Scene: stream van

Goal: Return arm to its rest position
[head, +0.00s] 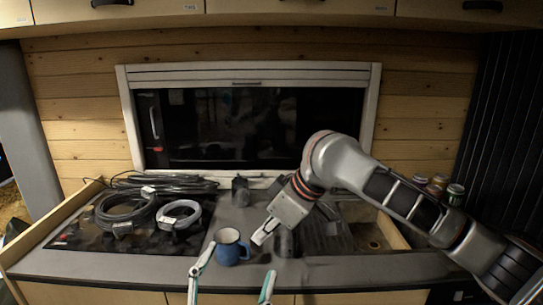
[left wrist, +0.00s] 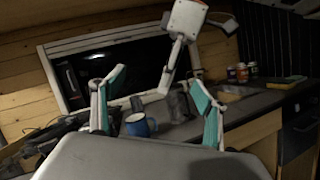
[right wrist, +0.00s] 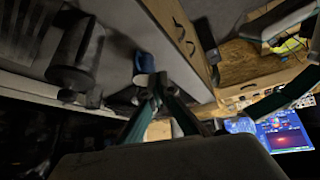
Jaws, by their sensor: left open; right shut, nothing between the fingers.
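My right arm (head: 395,195) reaches in from the right over the counter. Its gripper (head: 262,236) points down and left above the counter, just right of the blue mug (head: 228,252), and holds nothing. In the right wrist view the right fingers (right wrist: 157,84) are together, with the mug (right wrist: 145,63) beyond the tips. My left gripper (head: 232,280) is at the front edge of the counter, fingers wide apart and empty. In the left wrist view the left fingers (left wrist: 155,95) frame the mug (left wrist: 138,125), which stands beyond them. The right gripper also shows there (left wrist: 187,20).
Coiled cables (head: 125,212) lie on the left of the counter (head: 120,266). A dark canister (head: 286,241) stands close behind the right gripper. A small dark box (head: 240,191) is farther back.

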